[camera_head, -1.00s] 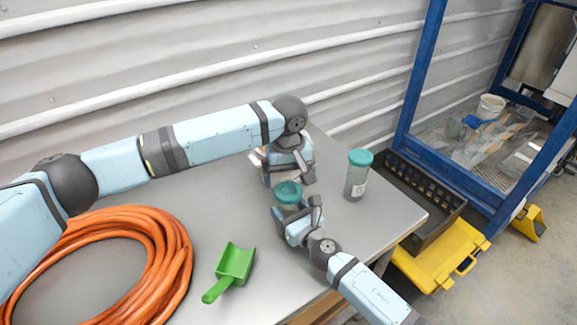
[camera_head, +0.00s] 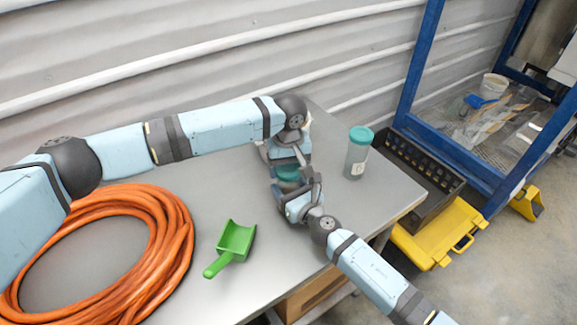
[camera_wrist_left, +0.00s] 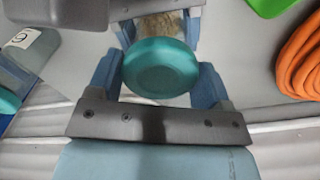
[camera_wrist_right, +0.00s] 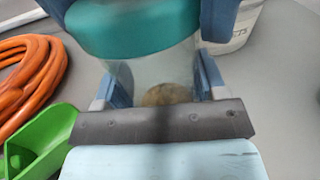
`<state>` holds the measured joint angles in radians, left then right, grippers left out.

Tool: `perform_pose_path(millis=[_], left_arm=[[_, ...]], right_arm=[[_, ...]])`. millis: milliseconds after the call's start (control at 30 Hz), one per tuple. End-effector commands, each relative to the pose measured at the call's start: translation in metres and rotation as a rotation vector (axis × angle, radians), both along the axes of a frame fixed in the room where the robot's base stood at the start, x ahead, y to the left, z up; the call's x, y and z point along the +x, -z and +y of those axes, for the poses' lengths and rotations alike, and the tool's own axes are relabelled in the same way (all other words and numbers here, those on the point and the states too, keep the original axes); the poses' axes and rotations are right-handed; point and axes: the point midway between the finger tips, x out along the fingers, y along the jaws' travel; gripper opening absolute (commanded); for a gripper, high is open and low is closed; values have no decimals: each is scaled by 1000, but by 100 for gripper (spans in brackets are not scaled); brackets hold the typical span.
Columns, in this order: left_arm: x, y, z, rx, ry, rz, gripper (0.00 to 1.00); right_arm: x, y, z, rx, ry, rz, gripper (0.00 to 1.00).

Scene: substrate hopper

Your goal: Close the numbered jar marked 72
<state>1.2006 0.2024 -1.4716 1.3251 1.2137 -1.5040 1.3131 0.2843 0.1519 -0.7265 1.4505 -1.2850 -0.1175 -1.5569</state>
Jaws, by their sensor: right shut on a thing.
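A clear jar with a brownish content (camera_wrist_right: 168,95) is held upright between the fingers of my right gripper (camera_wrist_right: 165,85), which is shut on its glass body. Its teal lid (camera_wrist_left: 160,68) sits at the jar's mouth; whether it is screwed down is not visible. My left gripper (camera_wrist_left: 160,85) points down from above, one finger on each side of the lid, very close to it; I cannot tell if they press on it. In the head view, the left gripper (camera_head: 290,160) and right gripper (camera_head: 294,192) largely cover the jar. No number shows on it.
A green scoop (camera_head: 233,243) and an orange hose coil (camera_head: 165,225) lie on the grey table. A white container (camera_wrist_right: 235,30) stands behind the held jar. A black crate (camera_head: 420,165) is beyond the table's right edge.

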Motion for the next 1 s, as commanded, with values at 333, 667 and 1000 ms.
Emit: perform_pose_path(millis=[333, 667, 1000], left_arm=[[-1, 1, 0, -2, 335, 2, 44], [0, 1, 0, -1, 1051, 2, 44], [0, 1, 0, 0, 1799, 0, 44]], right_arm=[[0, 0, 0, 0, 0, 0, 0], [0, 0, 0, 0, 0, 0, 0], [0, 0, 0, 0, 0, 0, 0]])
